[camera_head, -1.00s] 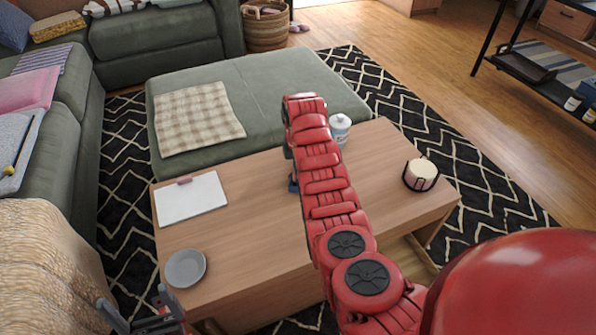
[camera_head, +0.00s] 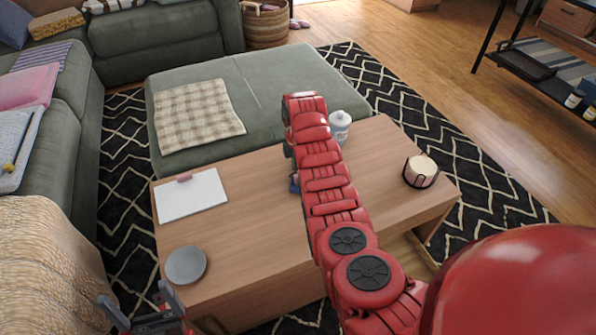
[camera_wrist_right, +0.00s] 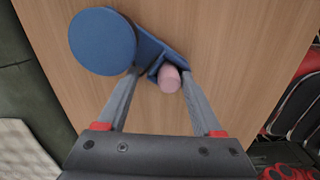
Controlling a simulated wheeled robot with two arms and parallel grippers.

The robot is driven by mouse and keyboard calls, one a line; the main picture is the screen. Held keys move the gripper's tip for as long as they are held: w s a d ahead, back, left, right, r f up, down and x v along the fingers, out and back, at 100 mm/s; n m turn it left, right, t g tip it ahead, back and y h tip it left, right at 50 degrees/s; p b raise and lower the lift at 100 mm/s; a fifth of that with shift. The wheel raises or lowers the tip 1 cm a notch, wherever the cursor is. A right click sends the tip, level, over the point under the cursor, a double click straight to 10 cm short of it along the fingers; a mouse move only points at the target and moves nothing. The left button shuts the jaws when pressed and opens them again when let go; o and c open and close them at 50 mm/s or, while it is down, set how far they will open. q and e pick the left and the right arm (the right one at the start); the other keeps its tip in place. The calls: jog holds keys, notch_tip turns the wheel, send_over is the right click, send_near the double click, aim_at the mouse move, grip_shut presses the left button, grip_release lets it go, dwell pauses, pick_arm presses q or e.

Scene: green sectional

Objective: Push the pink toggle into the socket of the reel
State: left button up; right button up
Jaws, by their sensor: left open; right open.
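The reel is a blue round disc (camera_wrist_right: 102,41) with a blue arm-like base, lying on the wooden table in the right wrist view. The pink toggle (camera_wrist_right: 169,79) sticks out of a blue holder at the base's lower end; its depth in the socket cannot be told. My right gripper (camera_wrist_right: 160,76) is open, its fingers on either side of the toggle, with no clear contact. In the head view a bit of the blue reel (camera_head: 294,186) shows beside my right arm, which hides the rest. My left gripper (camera_head: 138,304) is open and empty near the table's front left corner.
The table (camera_head: 250,220) also holds a white clipboard (camera_head: 192,196), a grey plate (camera_head: 186,266), a white jar (camera_head: 340,126) and a candle in a black holder (camera_head: 420,172). A green ottoman (camera_head: 270,90) stands behind it. The table's middle left is clear.

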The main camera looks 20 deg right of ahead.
notch_tip(320, 180, up, 17)
jog(key=p, duration=0.6)
jog(key=shift+w, duration=0.1)
